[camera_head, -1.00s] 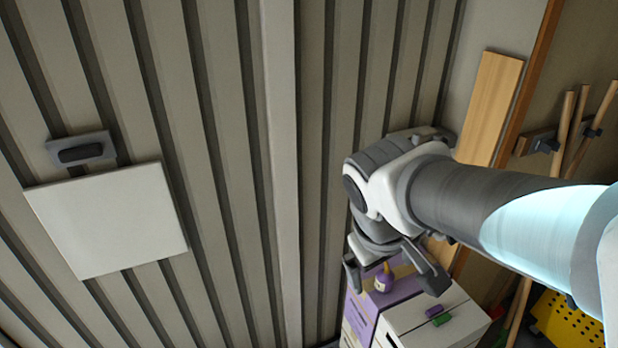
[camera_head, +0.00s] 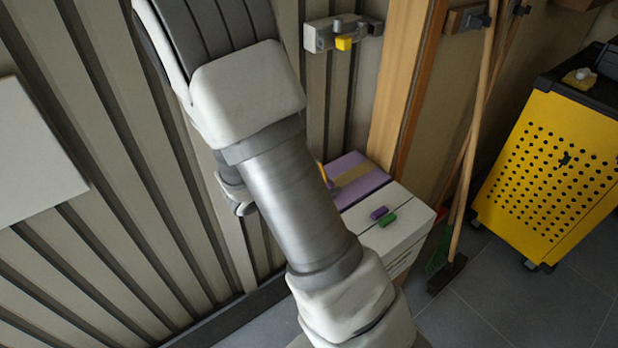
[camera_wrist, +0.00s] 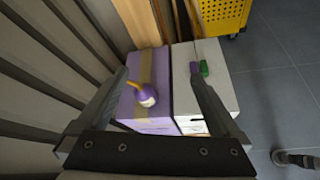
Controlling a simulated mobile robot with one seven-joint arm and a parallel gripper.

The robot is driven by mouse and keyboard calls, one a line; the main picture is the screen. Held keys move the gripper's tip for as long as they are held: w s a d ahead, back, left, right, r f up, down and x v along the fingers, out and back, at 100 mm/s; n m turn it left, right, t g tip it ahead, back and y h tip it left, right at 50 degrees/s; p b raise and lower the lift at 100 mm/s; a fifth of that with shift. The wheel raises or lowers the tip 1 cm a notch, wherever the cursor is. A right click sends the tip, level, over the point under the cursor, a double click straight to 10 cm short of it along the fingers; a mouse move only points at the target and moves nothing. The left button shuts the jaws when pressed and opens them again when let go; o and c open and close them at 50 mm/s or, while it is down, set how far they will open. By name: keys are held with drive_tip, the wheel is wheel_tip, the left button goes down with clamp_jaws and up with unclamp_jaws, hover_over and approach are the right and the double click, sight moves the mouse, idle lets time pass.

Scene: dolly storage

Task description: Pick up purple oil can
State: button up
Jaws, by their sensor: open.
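The purple oil can (camera_wrist: 149,97) has a round purple and pale body and a yellow-orange spout. It stands on the purple-topped cabinet (camera_wrist: 160,111). In the head view only its spout (camera_head: 328,181) shows clearly, beside my arm, which hides most of the can. My gripper (camera_wrist: 161,85) is open and empty in the wrist view. Its two fingers reach out on either side of the can's place in the picture, with the can nearer the left finger. The can does not appear to be touched by either finger. In the head view my gripper is mostly hidden behind the arm.
A white cabinet (camera_head: 401,222) stands beside the purple one, with a small purple block (camera_head: 379,213) and a green block (camera_head: 387,221) on top. A ribbed wall is close on the left. A broom (camera_head: 462,190) and a yellow perforated cart (camera_head: 545,170) stand to the right.

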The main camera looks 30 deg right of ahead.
drive_tip(key=w+a+f+n+t+b, duration=0.2)
drive_tip(key=w+f+n+t+b, duration=0.15)
drive_tip(key=f+n, duration=0.7)
drive_tip(key=w+d+f+m+b, duration=0.1)
drive_tip(key=w+d+f, duration=0.1)
drive_tip(key=d, duration=0.1)
drive_tip(key=w+d+f+m+b, duration=0.1)
drive_tip(key=w+d+f, duration=0.1)
drive_tip(key=d, duration=0.1)
drive_tip(key=w+d+f+m+b, duration=0.1)
drive_tip(key=w+d+f, duration=0.2)
drive_tip(key=shift+d+f+y, duration=0.1)
drive_tip(key=shift+d+y, duration=0.1)
drive_tip(key=shift+y, duration=0.1)
drive_tip(key=b+x, duration=0.2)
drive_tip(key=x, duration=0.3)
drive_tip(key=shift+w+f, duration=0.15)
drive_tip(key=shift+f, duration=0.1)
clamp_jaws()
drive_tip(key=shift+r, duration=0.15)
wheel_tip(320, 180, up, 5)
drive_tip(key=shift+f+p, duration=0.2)
drive_tip(key=shift+p, duration=0.85)
drive_tip(key=s+d+r+p, duration=0.2)
drive_tip(key=s+r, duration=0.4)
drive_tip(key=s, duration=0.5)
drive_tip(key=shift+s+d+p, duration=0.15)
drive_tip(key=shift+d+p, duration=0.1)
drive_tip(key=shift+p, duration=0.05)
drive_tip(key=shift+r, duration=0.1)
